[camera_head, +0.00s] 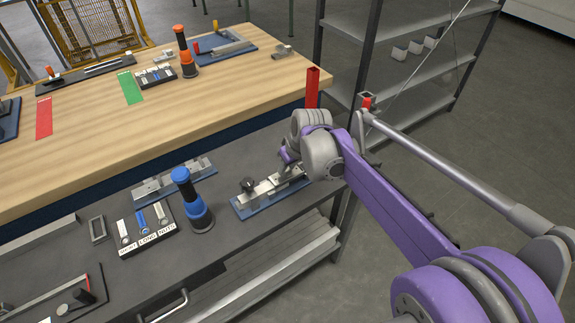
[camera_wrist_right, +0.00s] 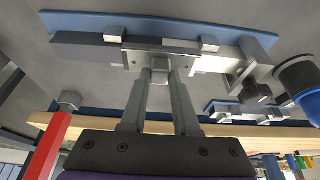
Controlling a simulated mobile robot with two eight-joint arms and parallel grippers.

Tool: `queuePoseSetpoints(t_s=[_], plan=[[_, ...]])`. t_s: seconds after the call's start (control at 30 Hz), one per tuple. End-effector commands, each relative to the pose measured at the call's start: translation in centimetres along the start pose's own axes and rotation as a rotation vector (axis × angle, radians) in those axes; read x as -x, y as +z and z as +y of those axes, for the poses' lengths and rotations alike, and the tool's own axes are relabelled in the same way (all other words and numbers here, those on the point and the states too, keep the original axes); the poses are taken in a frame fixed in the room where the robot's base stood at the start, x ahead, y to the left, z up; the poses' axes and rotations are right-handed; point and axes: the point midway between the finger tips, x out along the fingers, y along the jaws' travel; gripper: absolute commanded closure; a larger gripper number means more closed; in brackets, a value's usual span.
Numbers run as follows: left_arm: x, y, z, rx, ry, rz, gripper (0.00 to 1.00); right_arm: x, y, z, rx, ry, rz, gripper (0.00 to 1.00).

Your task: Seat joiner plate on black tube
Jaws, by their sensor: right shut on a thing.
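My right gripper (camera_wrist_right: 161,80) is shut on the joiner plate (camera_wrist_right: 134,58), a grey metal piece with small holes. The plate is at the side of the black tube (camera_wrist_right: 88,46), a dark bar along a blue-based fixture (camera_wrist_right: 240,30). Whether it touches or is fully seated, I cannot tell. A paler metal bar (camera_wrist_right: 215,64) continues on the plate's other side. In the head view the right gripper (camera_head: 287,163) is over the fixture (camera_head: 244,209) on the grey bench, its fingers largely hidden by my purple arm. My left gripper is not in view.
A blue-and-black tool (camera_head: 194,200) stands upright left of the fixture, beside a labelled parts tray (camera_head: 150,243). A red upright post (camera_head: 312,88) rises at the wooden table's corner, close to my right arm. A metal shelf rack (camera_head: 410,65) stands behind.

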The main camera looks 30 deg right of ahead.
Motion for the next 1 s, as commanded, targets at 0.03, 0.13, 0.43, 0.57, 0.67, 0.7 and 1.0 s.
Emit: queuePoseSetpoints(t_s=[0.03,0.13,0.43,0.57,0.67,0.7,1.0], plan=[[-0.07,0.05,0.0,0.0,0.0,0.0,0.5,-0.11,0.04,0.0,0.0,0.0,0.0,1.0],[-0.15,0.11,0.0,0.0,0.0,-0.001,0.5,-0.25,0.09,0.0,0.0,0.0,0.0,1.0],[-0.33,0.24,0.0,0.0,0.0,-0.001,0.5,-0.57,0.22,0.0,0.0,0.0,0.0,0.66],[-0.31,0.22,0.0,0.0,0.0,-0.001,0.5,-0.55,0.21,0.0,0.0,0.0,0.0,0.42],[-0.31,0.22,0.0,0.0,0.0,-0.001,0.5,-0.55,0.21,0.0,0.0,0.0,0.0,0.36],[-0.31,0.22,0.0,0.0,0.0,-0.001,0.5,-0.55,0.21,0.0,0.0,0.0,0.0,0.36],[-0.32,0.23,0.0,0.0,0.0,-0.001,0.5,-0.55,0.22,0.0,0.0,0.0,0.0,0.02]])
